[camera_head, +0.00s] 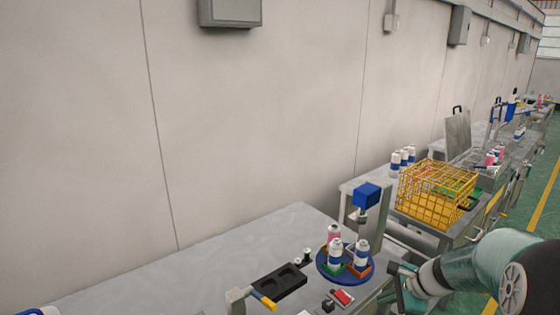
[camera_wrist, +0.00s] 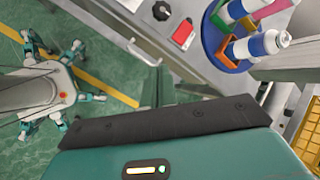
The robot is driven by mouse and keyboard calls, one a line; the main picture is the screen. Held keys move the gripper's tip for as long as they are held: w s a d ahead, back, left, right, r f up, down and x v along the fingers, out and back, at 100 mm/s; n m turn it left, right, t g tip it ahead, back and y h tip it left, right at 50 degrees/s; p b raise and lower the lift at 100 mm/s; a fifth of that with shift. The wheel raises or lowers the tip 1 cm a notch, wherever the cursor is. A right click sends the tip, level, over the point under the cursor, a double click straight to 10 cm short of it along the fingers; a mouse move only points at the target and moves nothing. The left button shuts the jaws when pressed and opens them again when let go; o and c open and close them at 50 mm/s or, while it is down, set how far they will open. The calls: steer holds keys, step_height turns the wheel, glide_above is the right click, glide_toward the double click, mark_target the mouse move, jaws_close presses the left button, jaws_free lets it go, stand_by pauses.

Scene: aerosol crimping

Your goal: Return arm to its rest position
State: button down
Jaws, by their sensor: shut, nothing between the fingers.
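My gripper (camera_head: 397,287) is at the lower right of the head view, at the end of my teal and white arm. It is shut and empty, in front of the bench edge and to the right of the blue turntable. The arm is bent and reaches in from the right edge. In the wrist view, the dark and teal gripper housing fills the bottom, and the fingertips are hard to make out. No object is in my grasp.
A blue round turntable (camera_head: 322,268) holds several cans (camera_head: 335,252) on the grey bench (camera_head: 215,255). A black fixture (camera_head: 280,280) lies left of it. A yellow wire crate (camera_head: 435,190) stands farther right. Green floor (camera_wrist: 105,85) is open beside the bench.

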steer(key=s+a+r+n+g+h, duration=0.1)
steer(key=s+a+r+n+h, duration=0.1)
steer(key=s+a+r+n, duration=0.75)
steer(key=s+a+r+n+t+h, duration=0.1)
steer(key=s+r+n, duration=0.2)
steer(key=s, duration=0.4)
steer(key=s+a+r+n+h, duration=0.1)
steer(key=s+r+n+h, duration=0.1)
steer(key=s+n, duration=0.3)
steer(key=shift+s+a+r+n+t, duration=0.15)
steer(key=shift+s+r+n+t, duration=0.25)
steer(key=shift+s, duration=0.55)
steer(key=shift+a, duration=0.2)
